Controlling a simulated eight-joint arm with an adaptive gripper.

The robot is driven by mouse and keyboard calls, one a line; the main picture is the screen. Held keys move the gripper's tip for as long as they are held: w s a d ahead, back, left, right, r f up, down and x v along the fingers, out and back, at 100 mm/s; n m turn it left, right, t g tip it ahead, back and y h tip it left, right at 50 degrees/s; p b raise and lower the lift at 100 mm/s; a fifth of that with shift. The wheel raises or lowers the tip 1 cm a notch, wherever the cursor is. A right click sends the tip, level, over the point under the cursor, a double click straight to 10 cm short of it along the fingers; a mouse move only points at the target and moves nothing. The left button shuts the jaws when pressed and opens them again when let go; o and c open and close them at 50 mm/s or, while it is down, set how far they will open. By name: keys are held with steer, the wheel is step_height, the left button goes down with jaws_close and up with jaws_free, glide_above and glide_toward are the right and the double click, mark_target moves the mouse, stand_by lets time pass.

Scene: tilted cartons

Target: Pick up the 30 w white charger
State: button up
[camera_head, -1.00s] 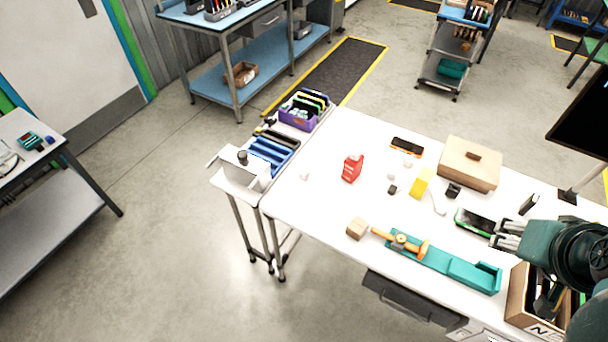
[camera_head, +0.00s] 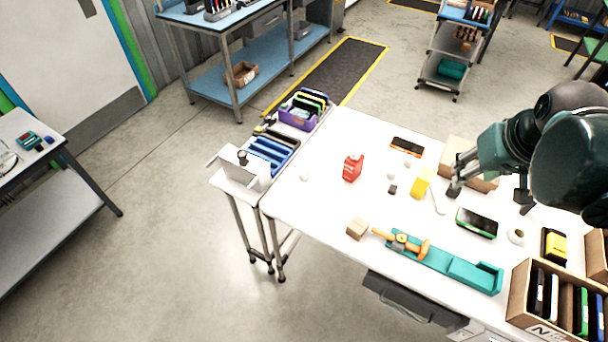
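A white item (camera_head: 438,201) lies right of the yellow box. Any of these could be the charger; they are too small to read a 30 W label. My gripper (camera_head: 458,184) is above the table's right part, beside the cardboard box and right of the yellow box. Its fingers are small and dark here, so I cannot tell their opening or whether they touch anything.
Around lie a red box (camera_head: 352,168), a yellow box (camera_head: 420,185), a cardboard box (camera_head: 454,152) partly behind my gripper, a green-black device (camera_head: 477,223), and a teal tray (camera_head: 440,262) with a hammer. A carton of upright items (camera_head: 519,292) stands front right. The table's left part is mostly clear.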

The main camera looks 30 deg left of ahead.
steer(key=w+a+f+n+g, duration=0.1)
steer(key=w+a+f+n, duration=0.1)
steer(key=w+a, duration=0.3)
steer(key=w+a+f+n, duration=0.1)
steer(key=w+a+f, duration=0.15)
steer(key=a, duration=0.45)
steer(key=n+g+h+b, duration=0.15)
steer(key=n+g, duration=0.25)
steer(key=n, duration=0.5)
glide_above(302, 170)
step_height(302, 170, down, 26)
steer(key=shift+w+d+f, duration=0.1)
steer(key=shift+d, duration=0.05)
steer(key=shift+a+f, duration=0.2)
steer(key=shift+f, duration=1.3)
steer(key=shift+f, duration=0.15)
